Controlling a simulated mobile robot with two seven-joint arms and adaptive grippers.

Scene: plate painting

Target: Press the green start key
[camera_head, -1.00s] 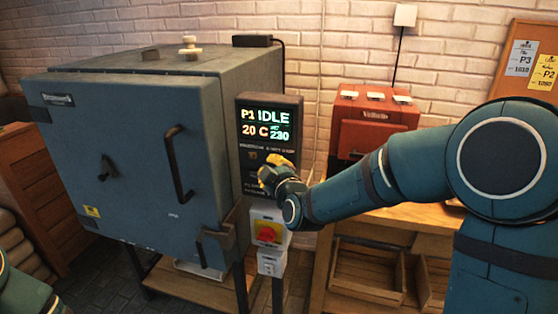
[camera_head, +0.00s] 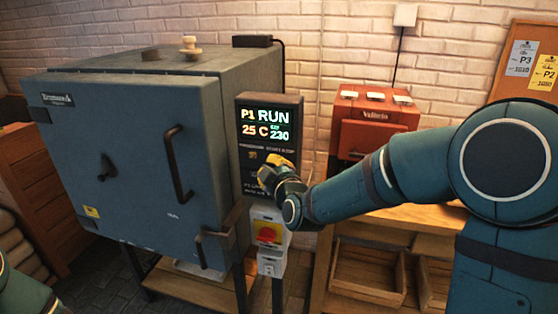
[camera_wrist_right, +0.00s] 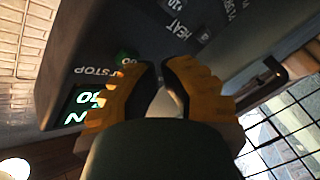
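The kiln's control panel (camera_head: 268,145) is upright beside the grey kiln. My left gripper is out of view.
The grey kiln (camera_head: 115,150) has its door closed. A red and yellow switch (camera_head: 268,234) is below the panel. A red box (camera_head: 368,128) stands on a wooden bench to the right. My left arm shows at the lower left corner.

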